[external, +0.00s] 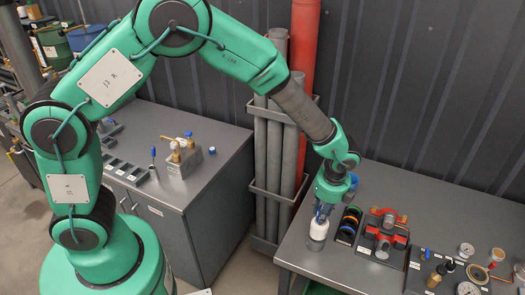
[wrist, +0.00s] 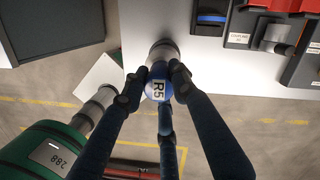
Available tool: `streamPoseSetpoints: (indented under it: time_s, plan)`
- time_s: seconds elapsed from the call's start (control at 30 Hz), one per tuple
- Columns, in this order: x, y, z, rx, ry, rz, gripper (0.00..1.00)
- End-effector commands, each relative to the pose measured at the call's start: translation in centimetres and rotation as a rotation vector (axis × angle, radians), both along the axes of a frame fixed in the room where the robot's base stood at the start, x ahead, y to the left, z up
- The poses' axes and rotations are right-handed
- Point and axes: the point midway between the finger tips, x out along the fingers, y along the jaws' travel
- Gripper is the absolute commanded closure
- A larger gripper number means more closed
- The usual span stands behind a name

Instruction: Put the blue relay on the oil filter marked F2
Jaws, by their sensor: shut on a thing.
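My gripper (wrist: 158,86) is shut on the blue relay (wrist: 163,97), a rounded blue piece with a white label reading R5. A pale cylinder with a grey end, apparently an oil filter (wrist: 164,52), shows just past the relay in the wrist view. In the external view my gripper (external: 322,207) points down over this white filter (external: 318,230), which stands upright at the left front corner of the right-hand bench. Its marking is not readable. I cannot tell whether the relay touches the filter's top.
Grey pipes and a red pipe (external: 304,45) stand behind. A second bench (external: 226,150) with brass fittings is at left.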

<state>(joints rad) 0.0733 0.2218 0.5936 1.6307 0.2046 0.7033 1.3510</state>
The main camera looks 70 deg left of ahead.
Motion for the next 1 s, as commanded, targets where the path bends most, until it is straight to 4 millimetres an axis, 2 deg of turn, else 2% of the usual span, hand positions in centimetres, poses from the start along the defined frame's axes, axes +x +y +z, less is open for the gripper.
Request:
streamPoseSetpoints:
  time_s: [0.3, 0.33, 0.4, 0.43, 0.77, 1.0]
  plan:
    - [0.0, 0.0, -0.2, 0.0, 0.0, 0.0, 0.99]
    - [0.0, 0.0, -0.3, 0.0, -0.001, 0.0, 0.71]
    - [0.0, 0.0, -0.2, 0.0, -0.001, 0.0, 0.57]
    - [0.0, 0.0, -0.2, 0.0, -0.001, 0.0, 0.53]
    - [0.0, 0.0, -0.1, 0.0, -0.001, 0.0, 0.53]
    - [0.1, -0.2, 1.2, -0.001, -0.003, 0.0, 0.53]
